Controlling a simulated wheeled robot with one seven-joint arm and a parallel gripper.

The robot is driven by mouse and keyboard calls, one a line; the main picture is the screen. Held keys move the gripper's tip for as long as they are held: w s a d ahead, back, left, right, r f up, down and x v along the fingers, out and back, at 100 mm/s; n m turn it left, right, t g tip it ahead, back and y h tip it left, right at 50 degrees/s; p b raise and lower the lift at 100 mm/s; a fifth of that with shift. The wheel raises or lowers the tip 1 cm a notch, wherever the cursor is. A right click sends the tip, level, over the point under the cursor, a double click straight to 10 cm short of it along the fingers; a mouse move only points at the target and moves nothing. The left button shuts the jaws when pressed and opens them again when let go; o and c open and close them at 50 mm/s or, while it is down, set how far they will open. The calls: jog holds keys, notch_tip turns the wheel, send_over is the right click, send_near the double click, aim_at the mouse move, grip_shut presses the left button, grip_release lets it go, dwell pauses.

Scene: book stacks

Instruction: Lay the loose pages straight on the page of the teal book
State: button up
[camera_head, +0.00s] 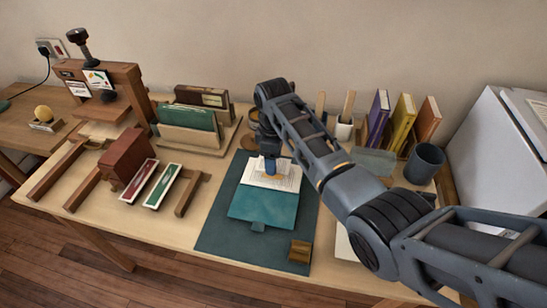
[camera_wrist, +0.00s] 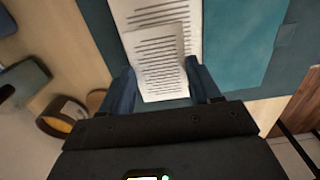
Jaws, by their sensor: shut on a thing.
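The teal book lies open on a dark teal mat, with its cover (camera_head: 262,207) towards the front and its printed page (camera_head: 287,178) behind it. In the wrist view the cover (camera_wrist: 238,45) is at the right, beside the printed page (camera_wrist: 150,14). The loose pages (camera_wrist: 160,72) overlap that page and look slightly turned against it. My gripper (camera_head: 270,170) is over the far part of the book. In the wrist view its fingers (camera_wrist: 163,88) stand either side of the loose pages, shut on them. Whether the pages touch the book's page is unclear.
The mat (camera_head: 220,235) has free room at the front left. A small wooden block (camera_head: 300,251) sits at its front right. Red and green strips (camera_head: 150,184) lie left. Upright books (camera_head: 403,120) and a dark cup (camera_head: 424,163) stand right. A wooden press (camera_head: 105,85) stands back left.

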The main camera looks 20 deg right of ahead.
jog(key=shift+f+b, duration=1.15)
jog(key=shift+f, duration=0.6)
dwell(2.2)
jog(key=o, duration=1.1)
jog(key=shift+r+p, duration=1.85)
jog(key=shift+r, duration=1.65)
